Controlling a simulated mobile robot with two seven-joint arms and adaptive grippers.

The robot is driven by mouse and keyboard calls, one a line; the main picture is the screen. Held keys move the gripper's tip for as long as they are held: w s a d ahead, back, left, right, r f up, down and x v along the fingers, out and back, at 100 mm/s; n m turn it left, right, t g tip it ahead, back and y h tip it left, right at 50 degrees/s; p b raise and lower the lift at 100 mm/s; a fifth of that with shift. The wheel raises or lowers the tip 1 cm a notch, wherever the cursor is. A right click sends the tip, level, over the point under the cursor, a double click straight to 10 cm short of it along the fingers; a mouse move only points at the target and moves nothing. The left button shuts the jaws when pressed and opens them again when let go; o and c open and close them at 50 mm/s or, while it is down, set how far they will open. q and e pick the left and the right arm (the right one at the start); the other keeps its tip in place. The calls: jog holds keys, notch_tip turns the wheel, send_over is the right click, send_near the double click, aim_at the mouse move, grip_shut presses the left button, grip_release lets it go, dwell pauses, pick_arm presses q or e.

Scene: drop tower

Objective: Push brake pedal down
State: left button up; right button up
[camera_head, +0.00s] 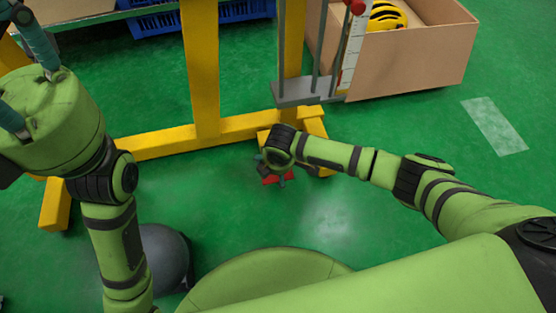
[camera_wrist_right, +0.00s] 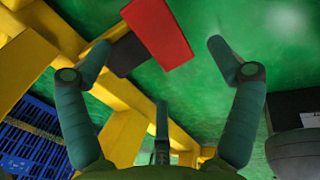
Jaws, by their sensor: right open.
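The brake pedal shows as a red pad (camera_wrist_right: 158,30) with a dark grey piece beside it at the top of the right wrist view. In the head view the red pad (camera_head: 271,180) is low by the yellow frame's foot, partly hidden by my right gripper (camera_head: 268,170). My right gripper (camera_wrist_right: 158,50) is open, its fingers spread apart with the pedal between and beyond the fingertips. Whether it touches the pedal I cannot tell. My left gripper (camera_head: 22,85) is at the upper left of the head view, away from the pedal, its fingertips cut off.
A yellow frame (camera_head: 203,70) stands on the green floor, with a grey plate (camera_head: 308,92) and rods on it. A brown box (camera_head: 420,65) holding a yellow helmet (camera_head: 386,16) is at the upper right. A blue crate (camera_head: 160,22) sits behind.

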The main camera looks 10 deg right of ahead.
jog(key=v, duration=0.6)
jog(key=shift+r, duration=0.3)
